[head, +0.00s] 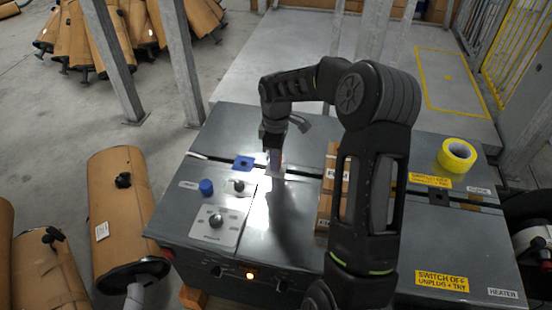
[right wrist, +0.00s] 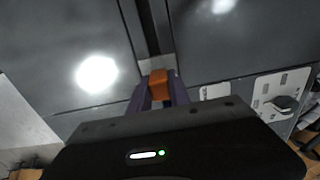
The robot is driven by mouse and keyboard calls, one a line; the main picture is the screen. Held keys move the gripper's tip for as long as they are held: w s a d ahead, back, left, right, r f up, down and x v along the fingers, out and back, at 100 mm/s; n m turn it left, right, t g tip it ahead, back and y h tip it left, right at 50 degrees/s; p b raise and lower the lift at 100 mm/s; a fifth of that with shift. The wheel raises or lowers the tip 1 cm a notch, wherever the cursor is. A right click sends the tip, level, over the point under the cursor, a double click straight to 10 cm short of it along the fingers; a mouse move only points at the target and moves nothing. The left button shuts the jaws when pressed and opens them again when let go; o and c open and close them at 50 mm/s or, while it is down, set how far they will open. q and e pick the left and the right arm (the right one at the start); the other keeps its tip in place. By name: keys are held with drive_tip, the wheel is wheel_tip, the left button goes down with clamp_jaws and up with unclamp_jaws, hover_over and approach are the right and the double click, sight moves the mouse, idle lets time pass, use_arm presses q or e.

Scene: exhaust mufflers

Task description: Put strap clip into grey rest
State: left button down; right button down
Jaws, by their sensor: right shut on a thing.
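My right gripper (head: 273,160) points down over the grey bench top, left of the upright part of my arm. In the right wrist view its purple fingers (right wrist: 160,92) are shut on an orange piece (right wrist: 160,82), which looks like the strap clip. The clip is at the end of a dark groove (right wrist: 150,35) in the bench top; I cannot tell whether it touches. In the head view a small pale grey piece (head: 277,174) shows just under the fingertips; I cannot tell whether it is the grey rest. My left gripper is not in view.
The bench top (head: 290,235) holds a blue knob (head: 206,187), a blue square piece (head: 244,163), a panel with a dial (head: 216,222), a brown box (head: 333,170) and a yellow tape roll (head: 457,155).

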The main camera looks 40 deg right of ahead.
drive_tip(key=shift+f, duration=0.45)
idle(0.5)
drive_tip(key=c, duration=1.1)
unclamp_jaws()
drive_tip(key=shift+c, duration=0.2)
drive_tip(key=shift+r, duration=3.95)
